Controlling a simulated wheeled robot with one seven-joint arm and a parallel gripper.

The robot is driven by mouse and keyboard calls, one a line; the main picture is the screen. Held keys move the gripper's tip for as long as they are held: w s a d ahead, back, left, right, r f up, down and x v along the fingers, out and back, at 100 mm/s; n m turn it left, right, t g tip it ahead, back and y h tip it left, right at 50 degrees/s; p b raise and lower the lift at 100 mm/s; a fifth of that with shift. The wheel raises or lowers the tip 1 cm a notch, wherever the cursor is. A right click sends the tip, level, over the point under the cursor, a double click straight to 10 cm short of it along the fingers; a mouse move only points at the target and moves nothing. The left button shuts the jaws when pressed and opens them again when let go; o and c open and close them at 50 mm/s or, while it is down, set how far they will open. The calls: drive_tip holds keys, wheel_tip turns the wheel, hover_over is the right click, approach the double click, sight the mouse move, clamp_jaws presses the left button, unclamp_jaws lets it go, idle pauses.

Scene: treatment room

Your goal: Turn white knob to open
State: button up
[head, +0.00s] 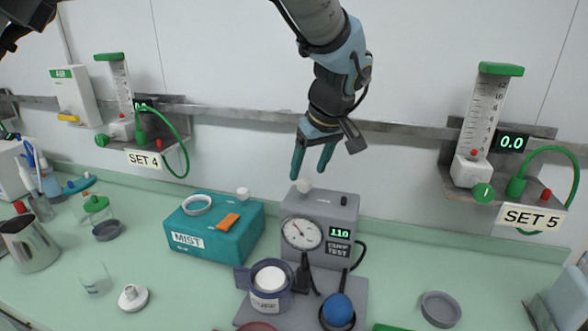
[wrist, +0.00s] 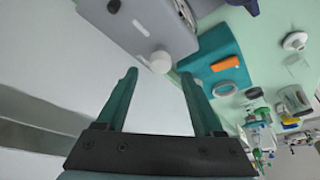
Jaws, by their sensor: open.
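A white knob (head: 304,185) sits on top of the grey cuff test box (head: 345,210), near its left end. In the wrist view the knob (wrist: 160,62) shows just beyond the gap between my fingertips. My gripper (head: 309,174) is open, its two teal fingers pointing down above the knob. The fingers do not look closed on it; whether one touches it I cannot tell. A second small white knob (head: 243,193) is on the teal MIST box (head: 193,248). The cuff test box has a round dial (head: 301,234) and a display reading 110.
A wall rail with flowmeters runs behind, with SET 4 (head: 145,159) at left and SET 5 (head: 530,217) at right. A blue-banded jar (head: 268,280) and a blue bulb (head: 338,307) stand before the box.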

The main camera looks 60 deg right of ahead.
sight(305, 181)
drive_tip(key=shift+p+x, duration=0.4)
drive_tip(key=shift+x, duration=1.4)
drive_tip(key=shift+s, duration=0.1)
clamp_jaws()
